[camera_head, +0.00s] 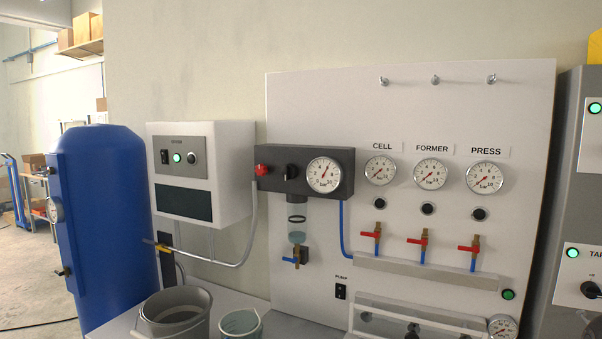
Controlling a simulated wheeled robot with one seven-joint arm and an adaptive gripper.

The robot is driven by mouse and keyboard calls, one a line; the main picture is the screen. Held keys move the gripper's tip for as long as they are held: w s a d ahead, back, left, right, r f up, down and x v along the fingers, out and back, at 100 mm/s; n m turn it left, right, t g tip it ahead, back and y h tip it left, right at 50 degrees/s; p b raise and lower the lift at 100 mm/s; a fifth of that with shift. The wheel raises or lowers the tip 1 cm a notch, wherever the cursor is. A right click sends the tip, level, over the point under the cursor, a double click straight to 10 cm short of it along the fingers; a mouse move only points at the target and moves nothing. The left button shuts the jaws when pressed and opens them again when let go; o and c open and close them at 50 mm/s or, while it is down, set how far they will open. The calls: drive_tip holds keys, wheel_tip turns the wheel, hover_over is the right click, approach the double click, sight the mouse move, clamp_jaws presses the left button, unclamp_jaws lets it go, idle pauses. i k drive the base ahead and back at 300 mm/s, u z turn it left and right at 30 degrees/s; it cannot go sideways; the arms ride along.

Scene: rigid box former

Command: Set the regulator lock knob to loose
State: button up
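A dark regulator block (325,203) is mounted at the left of the white panel. It carries a red knob (262,169) at its left end, a black knob (291,172) in the middle and a round gauge (323,174) at its right. No legible label tells which knob is the lock knob, and I cannot tell its setting. A clear bowl (297,222) hangs below the block, with a blue-handled valve (292,260) under it. My gripper is not in view, and nothing covers the knobs.
Three gauges and three red-handled valves sit on the white panel (320,95). Left are a white control box (228,150), a yellow-handled valve (163,248) and a blue tank (105,220). A grey bucket (200,318) and a smaller pail (240,325) stand on the bench below.

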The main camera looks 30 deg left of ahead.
sight(261, 169)
drive_tip(key=z, duration=2.65)
drive_tip(key=k, duration=2.7)
drive_tip(key=u, duration=2.6)
